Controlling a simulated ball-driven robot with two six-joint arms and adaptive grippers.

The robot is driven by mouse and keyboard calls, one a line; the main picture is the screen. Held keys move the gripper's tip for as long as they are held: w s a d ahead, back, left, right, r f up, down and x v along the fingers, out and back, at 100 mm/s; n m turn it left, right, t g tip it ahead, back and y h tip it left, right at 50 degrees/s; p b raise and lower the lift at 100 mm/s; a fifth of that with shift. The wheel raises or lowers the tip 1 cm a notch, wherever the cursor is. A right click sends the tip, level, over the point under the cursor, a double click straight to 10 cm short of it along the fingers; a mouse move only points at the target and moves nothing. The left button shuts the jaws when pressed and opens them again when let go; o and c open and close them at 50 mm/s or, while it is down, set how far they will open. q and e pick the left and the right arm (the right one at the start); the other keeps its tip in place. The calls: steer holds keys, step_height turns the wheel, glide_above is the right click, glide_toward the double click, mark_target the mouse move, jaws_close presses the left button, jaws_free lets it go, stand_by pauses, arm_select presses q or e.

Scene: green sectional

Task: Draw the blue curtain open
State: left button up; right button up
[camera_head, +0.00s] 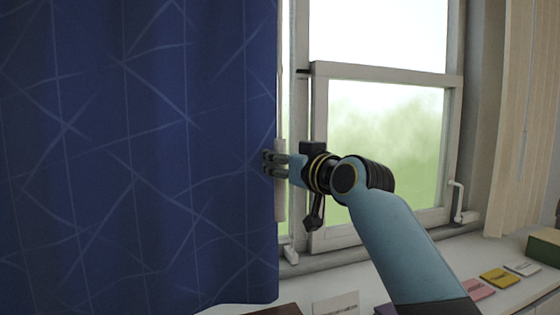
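The blue curtain (130,150), patterned with pale crossing lines, hangs over the left half of the view. Its right edge hangs straight, near the middle of the view. A pale upright bar (280,205) runs along that edge. My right gripper (268,164) reaches in from the lower right, with its fingers level at the bar and the fingertips overlapping the curtain's edge. The fingers hide part of the bar; whether they are shut on it I cannot tell. My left gripper is not in view.
A white-framed window (385,130) is uncovered right of the curtain. A beige curtain (520,110) hangs at the far right. The pale sill (400,270) below holds a yellow block (499,278), a pink block (477,290), a white block (522,268) and a green box (544,247).

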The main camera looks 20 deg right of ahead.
jaws_close()
steer(key=shift+w+f, duration=0.2)
steer(key=shift+w, duration=0.05)
steer(key=shift+a+f, duration=0.1)
stand_by(0.3)
